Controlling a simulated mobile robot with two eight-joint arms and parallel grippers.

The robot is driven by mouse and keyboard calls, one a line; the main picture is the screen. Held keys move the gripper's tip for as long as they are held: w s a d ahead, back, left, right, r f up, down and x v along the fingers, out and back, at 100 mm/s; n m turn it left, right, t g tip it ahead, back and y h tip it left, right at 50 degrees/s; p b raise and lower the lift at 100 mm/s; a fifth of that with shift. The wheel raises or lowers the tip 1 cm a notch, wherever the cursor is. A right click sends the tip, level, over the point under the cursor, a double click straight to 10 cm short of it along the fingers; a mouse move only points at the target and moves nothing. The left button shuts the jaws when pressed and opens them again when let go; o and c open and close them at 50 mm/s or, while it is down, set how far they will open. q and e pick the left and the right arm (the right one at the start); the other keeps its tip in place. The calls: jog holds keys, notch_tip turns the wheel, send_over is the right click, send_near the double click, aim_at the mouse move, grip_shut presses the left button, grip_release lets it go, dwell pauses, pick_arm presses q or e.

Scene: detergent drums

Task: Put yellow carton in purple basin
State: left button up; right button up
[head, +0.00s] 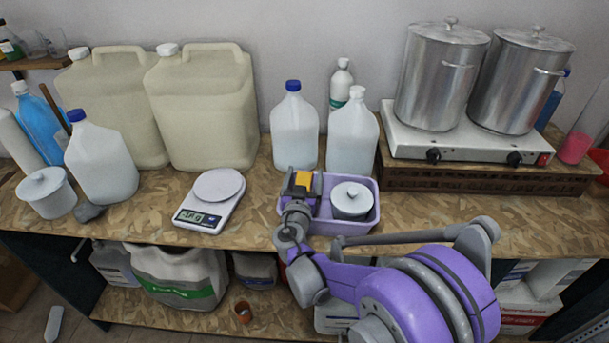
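The purple basin (362,226) stands near the front edge of the wooden counter, in the middle of the head view. A small white lidded pot (351,203) sits in its right part. My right gripper (302,184) is over the left part of the basin, its arm coming up from the lower right. The yellow carton (303,179) shows between its dark fingers, which look shut on it. The gripper hides the carton's lower part, so I cannot tell whether it touches the basin floor. My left gripper is not in view.
White jugs (295,128) stand just behind the basin. A kitchen scale (210,201) is to the left, with large beige canisters (203,108) behind it. A hotplate (463,141) with two steel pots stands at the right. The counter right of the basin is clear.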

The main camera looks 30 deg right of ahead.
jog(key=shift+r, duration=0.15)
jog(key=v, duration=1.2)
jog(key=shift+b, duration=0.3)
